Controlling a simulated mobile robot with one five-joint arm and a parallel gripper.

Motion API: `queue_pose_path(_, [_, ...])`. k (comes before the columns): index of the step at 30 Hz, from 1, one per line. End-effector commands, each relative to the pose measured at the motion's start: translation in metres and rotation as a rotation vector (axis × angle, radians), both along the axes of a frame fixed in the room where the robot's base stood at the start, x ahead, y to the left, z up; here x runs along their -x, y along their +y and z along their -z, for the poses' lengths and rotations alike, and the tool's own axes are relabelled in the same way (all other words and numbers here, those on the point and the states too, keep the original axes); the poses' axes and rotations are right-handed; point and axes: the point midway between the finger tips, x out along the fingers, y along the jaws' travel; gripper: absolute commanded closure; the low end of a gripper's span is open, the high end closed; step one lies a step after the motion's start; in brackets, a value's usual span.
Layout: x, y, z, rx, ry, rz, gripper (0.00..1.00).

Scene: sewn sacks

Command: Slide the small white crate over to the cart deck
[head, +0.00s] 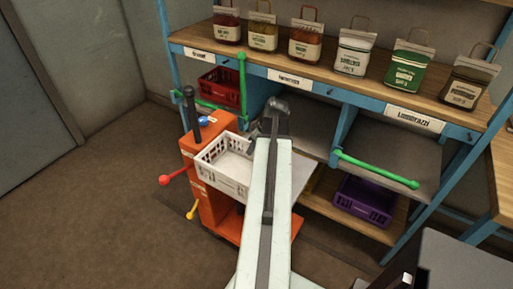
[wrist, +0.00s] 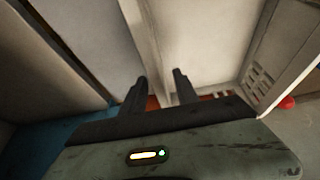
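The small white crate (head: 223,178) has slotted walls and looks empty in the head view. It sits upright over the left part of the orange cart (head: 208,207); my arm hides its right side. A pale flat panel (head: 303,172), seemingly the cart deck, shows right of my arm. My gripper (head: 272,108) is behind the crate's right side, near the shelf. In the wrist view its two dark fingers (wrist: 160,88) are apart, with a pale upright edge between them, probably a crate wall. The slotted crate wall (wrist: 258,84) is to their right. Contact is unclear.
A blue-framed shelf (head: 300,77) stands behind, with several labelled bags on top. A red crate (head: 220,90) and a purple crate (head: 364,203) sit in its bays. Green bars (head: 376,168) stick out. The cart has red (head: 165,180) and yellow knobs. Floor at left is clear.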

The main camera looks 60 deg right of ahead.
Motion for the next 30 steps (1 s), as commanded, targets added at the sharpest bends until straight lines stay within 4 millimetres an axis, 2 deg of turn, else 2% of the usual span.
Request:
queue_pose_path(1, [-0.004,0.000,0.017,0.000,0.000,-0.001,0.64])
queue_pose_path(3, [-0.008,0.000,0.024,-0.001,0.000,-0.001,0.64])
queue_pose_path(13, [-0.011,0.000,0.025,-0.001,0.000,-0.001,0.64])
queue_pose_path(14, [-0.011,0.001,0.024,-0.001,0.000,-0.001,0.66])
queue_pose_path(15, [-0.011,0.001,0.024,-0.001,0.000,-0.001,0.78])
queue_pose_path(18, [-0.011,0.001,0.024,-0.001,0.000,-0.001,1.00])
queue_pose_path(30, [-0.012,0.001,0.025,0.000,0.000,-0.002,1.00])
